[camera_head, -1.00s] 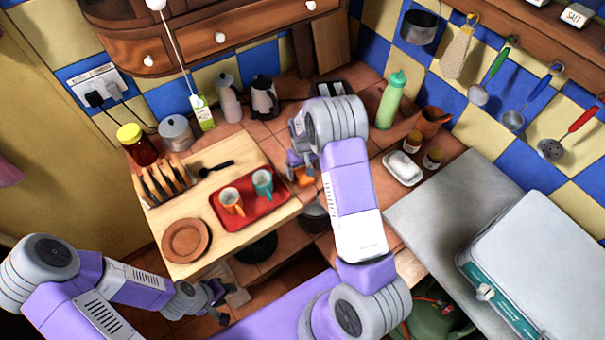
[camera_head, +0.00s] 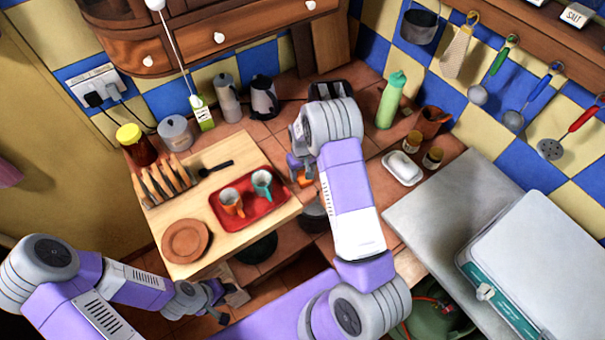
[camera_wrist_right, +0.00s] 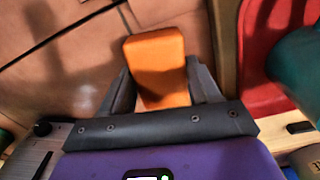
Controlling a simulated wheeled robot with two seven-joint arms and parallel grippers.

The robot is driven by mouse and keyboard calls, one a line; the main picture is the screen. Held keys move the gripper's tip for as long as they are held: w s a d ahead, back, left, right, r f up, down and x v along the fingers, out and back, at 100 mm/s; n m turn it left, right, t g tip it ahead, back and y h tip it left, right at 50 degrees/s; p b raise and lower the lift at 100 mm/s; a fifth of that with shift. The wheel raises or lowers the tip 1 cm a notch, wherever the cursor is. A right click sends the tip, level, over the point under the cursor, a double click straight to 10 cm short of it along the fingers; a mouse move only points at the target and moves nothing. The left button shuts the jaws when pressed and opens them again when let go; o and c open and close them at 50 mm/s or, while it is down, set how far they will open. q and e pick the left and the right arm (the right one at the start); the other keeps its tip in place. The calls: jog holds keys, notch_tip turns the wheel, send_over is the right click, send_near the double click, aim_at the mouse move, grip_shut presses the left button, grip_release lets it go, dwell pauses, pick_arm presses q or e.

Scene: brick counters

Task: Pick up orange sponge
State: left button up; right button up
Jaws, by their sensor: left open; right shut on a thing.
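The orange sponge (camera_wrist_right: 156,62) is a small block between the two fingers of my right gripper (camera_wrist_right: 160,85) in the right wrist view. The fingers are shut on its sides. In the head view only a small orange part of the sponge (camera_head: 305,178) shows below my right gripper (camera_head: 298,168), beside the right edge of the wooden board; the rest is hidden behind my arm. I cannot tell whether the sponge touches the tiles. My left gripper (camera_head: 218,292) is open and empty at the lower left, below the board and away from the sponge.
A red tray (camera_head: 262,212) with two cups lies on the wooden board (camera_head: 240,165), close to my right gripper. A soap dish (camera_head: 402,168) and a green bottle (camera_head: 391,100) stand right of my arm. A grey kettle (camera_head: 264,97) stands behind.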

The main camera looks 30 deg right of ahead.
aim_at(302, 173)
notch_tip(302, 173, up, 10)
dwell(0.5)
